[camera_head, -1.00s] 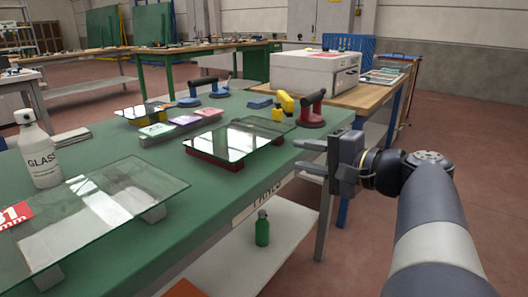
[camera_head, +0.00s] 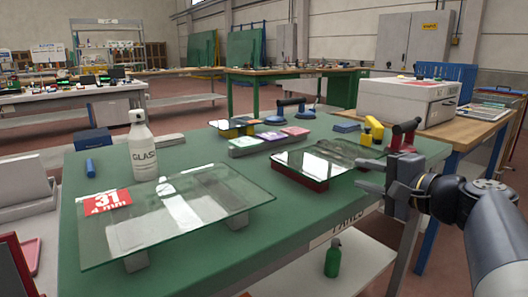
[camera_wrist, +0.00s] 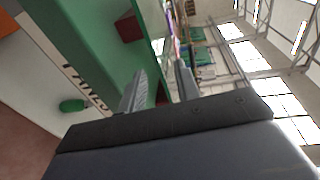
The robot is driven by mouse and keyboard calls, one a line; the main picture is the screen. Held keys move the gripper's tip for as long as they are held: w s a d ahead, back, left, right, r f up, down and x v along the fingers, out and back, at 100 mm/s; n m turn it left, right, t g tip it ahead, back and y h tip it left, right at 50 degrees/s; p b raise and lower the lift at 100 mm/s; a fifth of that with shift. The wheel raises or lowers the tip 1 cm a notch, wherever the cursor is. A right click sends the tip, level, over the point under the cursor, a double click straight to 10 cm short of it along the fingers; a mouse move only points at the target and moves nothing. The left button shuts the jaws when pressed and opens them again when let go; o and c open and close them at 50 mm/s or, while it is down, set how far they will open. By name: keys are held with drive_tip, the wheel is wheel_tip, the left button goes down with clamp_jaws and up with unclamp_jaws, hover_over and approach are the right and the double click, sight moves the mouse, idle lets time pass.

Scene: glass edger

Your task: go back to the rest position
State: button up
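My gripper (camera_head: 371,178) is at the right in the head view, at the right edge of the green table (camera_head: 335,207). Its two fingers point left and stand apart with nothing between them. In the wrist view the fingers (camera_wrist: 158,92) also show a gap between them, with the green table edge behind. My arm reaches in from the lower right corner of the head view.
A large glass pane (camera_head: 185,212) lies on supports on the table, with a white bottle (camera_head: 142,150) behind it. A smaller glass pane (camera_head: 318,161) lies near my gripper. A red suction lifter (camera_head: 404,137) stands close behind it. A green bottle (camera_head: 333,258) is on the lower shelf.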

sight(343, 169)
drive_tip(key=shift+b+x, duration=0.35)
drive_tip(key=shift+x, duration=1.35)
drive_tip(key=shift+r, duration=0.1)
drive_tip(key=shift+s, duration=0.1)
